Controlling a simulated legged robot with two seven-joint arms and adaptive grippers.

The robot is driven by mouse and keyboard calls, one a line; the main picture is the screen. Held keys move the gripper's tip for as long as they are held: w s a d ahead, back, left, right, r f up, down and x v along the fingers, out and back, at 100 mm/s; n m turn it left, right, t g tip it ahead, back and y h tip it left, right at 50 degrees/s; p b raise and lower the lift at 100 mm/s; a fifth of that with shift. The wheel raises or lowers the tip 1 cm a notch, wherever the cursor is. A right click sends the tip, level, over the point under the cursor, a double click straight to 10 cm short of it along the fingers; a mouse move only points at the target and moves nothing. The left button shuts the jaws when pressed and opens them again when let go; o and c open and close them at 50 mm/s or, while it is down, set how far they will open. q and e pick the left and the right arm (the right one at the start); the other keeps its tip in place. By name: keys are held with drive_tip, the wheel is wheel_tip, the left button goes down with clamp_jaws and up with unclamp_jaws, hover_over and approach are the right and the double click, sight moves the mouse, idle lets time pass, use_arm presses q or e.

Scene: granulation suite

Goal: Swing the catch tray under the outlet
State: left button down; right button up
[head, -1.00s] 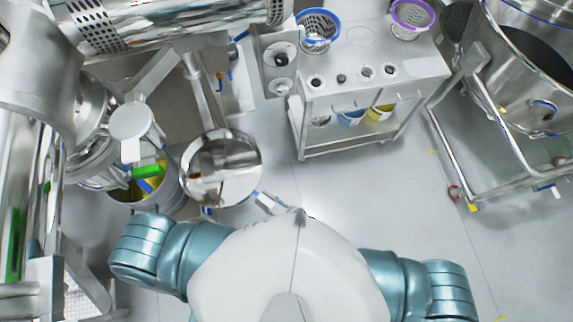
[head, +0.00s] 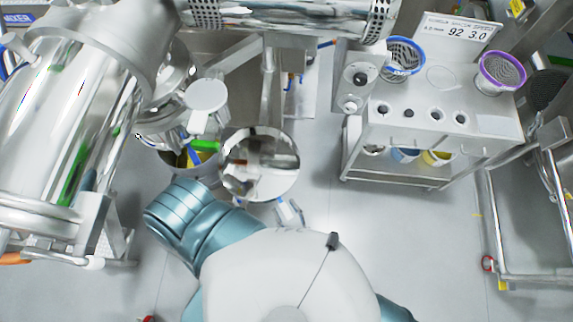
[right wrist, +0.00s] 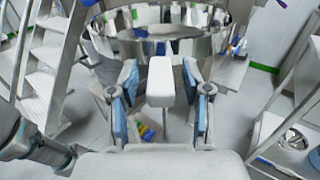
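The catch tray appears to be the round, mirror-bright steel pan (head: 262,178) left of centre in the head view. Its shiny curved wall (right wrist: 125,47) also shows ahead in the right wrist view. My right gripper (head: 290,212) is just below the pan in the head view. In the right wrist view its blue-padded fingers (right wrist: 160,88) stand apart on either side of a pale block (right wrist: 160,78), likely the tray's handle, with gaps on both sides. I cannot pick out the outlet with certainty. My left gripper is not in view.
A drum with yellow inside (head: 178,158) stands left of the pan, beside a steel machine with a pale round cap (head: 206,95). A steel trolley (head: 440,125) with sieves stands right. Steps (right wrist: 48,70) show in the right wrist view. Floor between is clear.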

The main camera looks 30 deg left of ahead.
drive_tip(key=shift+d, duration=0.25)
drive_tip(key=v, duration=1.1)
drive_tip(key=shift+s+d, duration=0.2)
drive_tip(key=shift+d, duration=0.15)
drive_tip(key=shift+a, duration=0.1)
